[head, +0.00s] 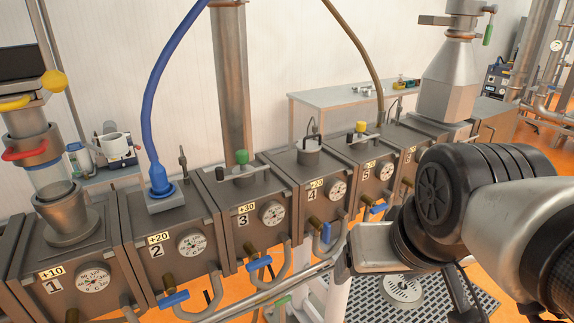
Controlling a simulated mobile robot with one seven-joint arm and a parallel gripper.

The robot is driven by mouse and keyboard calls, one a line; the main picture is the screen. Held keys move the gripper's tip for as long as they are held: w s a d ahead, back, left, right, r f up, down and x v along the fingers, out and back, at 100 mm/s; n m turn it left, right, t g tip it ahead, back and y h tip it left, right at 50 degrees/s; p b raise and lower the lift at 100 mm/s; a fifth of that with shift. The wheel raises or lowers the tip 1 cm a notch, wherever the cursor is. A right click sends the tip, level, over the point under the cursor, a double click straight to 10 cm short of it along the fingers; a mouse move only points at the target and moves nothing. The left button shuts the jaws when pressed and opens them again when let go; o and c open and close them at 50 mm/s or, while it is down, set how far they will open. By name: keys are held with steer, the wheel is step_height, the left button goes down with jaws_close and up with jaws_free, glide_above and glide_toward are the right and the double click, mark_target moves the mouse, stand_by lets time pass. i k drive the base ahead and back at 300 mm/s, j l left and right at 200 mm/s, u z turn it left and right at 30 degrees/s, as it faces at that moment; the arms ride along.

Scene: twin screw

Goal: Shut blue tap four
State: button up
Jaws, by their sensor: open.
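Unit four (320,178) is a grey metal box with a round dial and a "4" label in the middle of the row. Its blue tap (326,233) sits on a brass stub low on its front. The tap's handle hangs roughly upright, unlike the flatter handles of the neighbouring taps. My gripper (344,262) is just right of and below this tap in the picture, apart from it as far as I can see. It looks empty and open, but its fingers are hard to make out against the metal behind.
Blue taps on unit two (173,298), unit three (258,263) and unit five (378,208) lie along the same row. Curved pipes and a long rail (265,292) run below the boxes. A blue hose (153,100) rises from unit two. My arm covers the right side.

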mark_target(325, 230)
steer(key=i+j+z, duration=0.2)
steer(key=z, duration=0.15)
steer(key=i+j+z, duration=0.4)
steer(key=l, duration=0.1)
